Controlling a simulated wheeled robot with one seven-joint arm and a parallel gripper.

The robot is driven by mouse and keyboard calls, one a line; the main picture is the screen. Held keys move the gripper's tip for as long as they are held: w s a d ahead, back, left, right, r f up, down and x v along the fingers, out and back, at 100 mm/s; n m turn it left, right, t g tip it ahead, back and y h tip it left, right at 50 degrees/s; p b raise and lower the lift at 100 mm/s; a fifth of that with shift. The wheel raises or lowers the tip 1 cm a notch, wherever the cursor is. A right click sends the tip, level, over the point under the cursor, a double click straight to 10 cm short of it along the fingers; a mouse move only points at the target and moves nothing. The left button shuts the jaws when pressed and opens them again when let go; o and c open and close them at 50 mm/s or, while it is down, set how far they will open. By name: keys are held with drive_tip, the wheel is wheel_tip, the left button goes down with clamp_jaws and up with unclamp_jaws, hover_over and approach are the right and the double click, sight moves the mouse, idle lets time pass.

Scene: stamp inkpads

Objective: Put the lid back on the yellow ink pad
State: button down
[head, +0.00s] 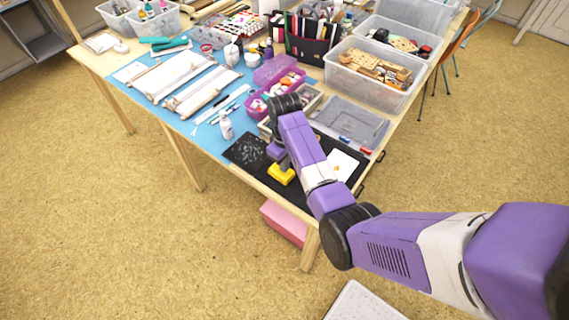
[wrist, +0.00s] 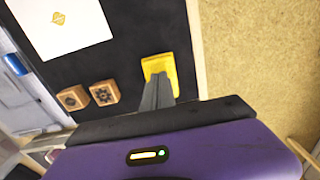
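A yellow piece (head: 281,174) sits at the front edge of the black mat in the head view. It also shows in the wrist view (wrist: 160,66) as a squarish yellow block, which I take to be the ink pad with its lid. Lid and pad cannot be told apart here. My gripper (wrist: 158,80) points down at it, with its dark fingers close together and their tips at the yellow piece. They look shut on its raised top part. The fingertips hide part of it. In the head view, my gripper (head: 283,162) is just above the yellow piece.
Two wooden stamps (wrist: 88,95) stand on the black mat (wrist: 130,30), near a white card with a yellow print (wrist: 72,22). A clear lidded box (head: 350,122) and a white bottle (head: 226,125) stand nearby. The table edge is close to the yellow piece.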

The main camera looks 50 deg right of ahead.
drive_tip(key=shift+f+b, duration=0.4)
drive_tip(key=shift+f, duration=0.4)
drive_tip(key=shift+r, duration=0.15)
drive_tip(key=shift+r+p, duration=1.3)
drive_tip(key=shift+p, duration=0.1)
drive_tip(key=shift+r+p, duration=0.45)
drive_tip(key=shift+r, duration=1.65)
